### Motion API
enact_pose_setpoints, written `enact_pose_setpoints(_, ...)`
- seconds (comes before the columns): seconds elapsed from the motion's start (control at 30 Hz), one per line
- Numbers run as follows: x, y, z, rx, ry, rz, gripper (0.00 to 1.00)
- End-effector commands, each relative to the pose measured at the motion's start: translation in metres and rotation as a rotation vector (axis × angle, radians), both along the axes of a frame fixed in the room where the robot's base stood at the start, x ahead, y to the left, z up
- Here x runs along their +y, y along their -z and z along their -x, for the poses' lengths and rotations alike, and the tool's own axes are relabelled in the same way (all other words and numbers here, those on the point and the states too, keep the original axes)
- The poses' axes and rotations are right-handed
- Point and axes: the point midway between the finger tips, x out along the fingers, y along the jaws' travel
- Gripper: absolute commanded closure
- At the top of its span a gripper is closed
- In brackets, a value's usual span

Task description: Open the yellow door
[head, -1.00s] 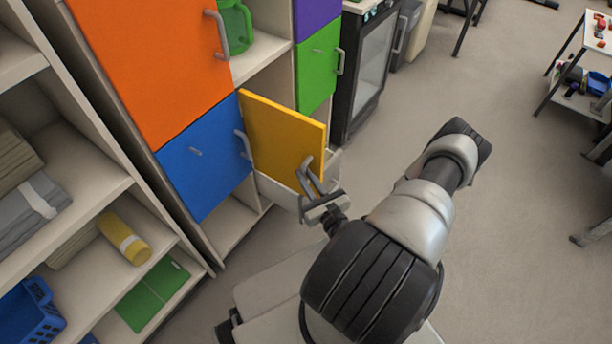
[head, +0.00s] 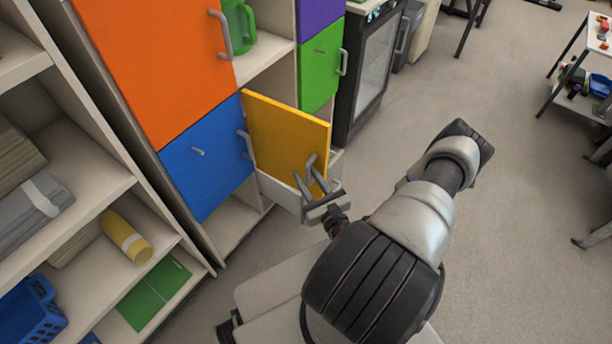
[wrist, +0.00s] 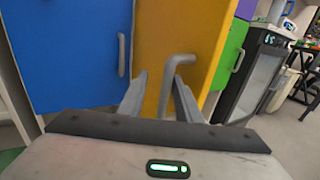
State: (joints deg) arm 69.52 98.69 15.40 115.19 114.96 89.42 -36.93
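The yellow door (head: 285,135) stands ajar in the head view, swung out beside the blue door. It also shows in the wrist view (wrist: 190,30). Its grey bar handle (wrist: 170,80) is near the door's free edge. My gripper (head: 304,176) is in front of the yellow door at the handle. In the wrist view its two fingers (wrist: 161,76) are spread, one on each side of the handle, with gaps visible. Whether either finger touches the handle or door cannot be told.
The blue door (head: 207,160) is closed left of the yellow one, with the orange door (head: 150,65) above. A green door (head: 320,70) and a black glass-front fridge (head: 370,80) stand behind. An open shelf (head: 95,190) is at left.

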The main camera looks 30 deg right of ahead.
Motion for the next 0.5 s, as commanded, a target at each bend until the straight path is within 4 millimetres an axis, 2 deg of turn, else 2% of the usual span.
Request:
enact_pose_setpoints(0.13,-0.001,0.001,0.005,0.002,0.002,0.000,0.69)
enact_pose_setpoints(0.23,0.000,0.000,0.017,0.002,0.003,-0.002,0.69)
enact_pose_setpoints(0.37,0.000,0.000,0.044,0.004,0.005,-0.001,0.69)
enact_pose_setpoints(0.5,0.002,0.000,0.079,0.004,0.004,-0.002,0.69)
